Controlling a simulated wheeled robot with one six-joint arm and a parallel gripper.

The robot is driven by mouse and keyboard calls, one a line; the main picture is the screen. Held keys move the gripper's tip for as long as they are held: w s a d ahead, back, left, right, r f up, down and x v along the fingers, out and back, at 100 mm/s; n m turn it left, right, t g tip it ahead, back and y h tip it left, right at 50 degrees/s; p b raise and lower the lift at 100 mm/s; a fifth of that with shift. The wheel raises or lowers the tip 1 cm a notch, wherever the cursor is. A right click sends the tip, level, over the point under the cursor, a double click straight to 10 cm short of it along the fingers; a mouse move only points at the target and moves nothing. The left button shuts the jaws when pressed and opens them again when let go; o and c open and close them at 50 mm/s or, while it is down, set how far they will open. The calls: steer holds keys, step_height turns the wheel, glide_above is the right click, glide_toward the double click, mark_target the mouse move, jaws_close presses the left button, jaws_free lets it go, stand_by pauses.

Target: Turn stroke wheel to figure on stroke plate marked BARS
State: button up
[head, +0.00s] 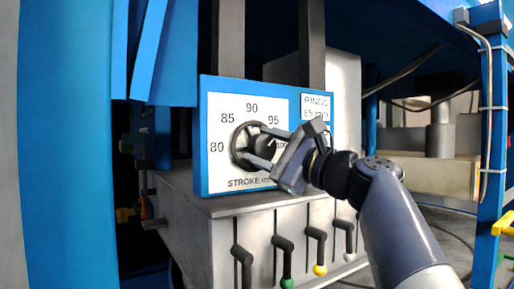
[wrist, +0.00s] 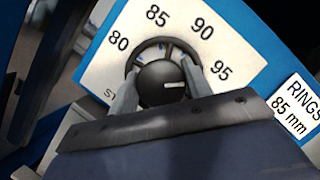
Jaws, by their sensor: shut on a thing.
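The wrist view shows the wheel (wrist: 158,88) between the two fingers. Its white mark points right, near 95 and seemingly a little toward 100. A plate reading RINGS 85 mm (head: 316,103) is at the right. No BARS wording is readable; my gripper covers the area below the RINGS plate.
The dial sits on a blue panel (head: 204,150) above a grey housing (head: 185,215). Several levers hang below, with green (head: 287,283), yellow (head: 320,270) and white (head: 349,257) knobs. A blue post (head: 488,150) with a cable stands at the right.

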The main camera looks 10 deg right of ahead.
steer(key=o, duration=1)
steer(key=b+v, duration=0.2)
steer(key=v, duration=0.8)
steer(key=shift+s+d+f+b, duration=0.1)
steer(key=shift+s+d+b, duration=0.1)
steer(key=shift+s+b, duration=0.1)
steer(key=shift+p+x, duration=1.3)
steer(key=shift+x, duration=4.1)
steer(key=shift+d, duration=0.1)
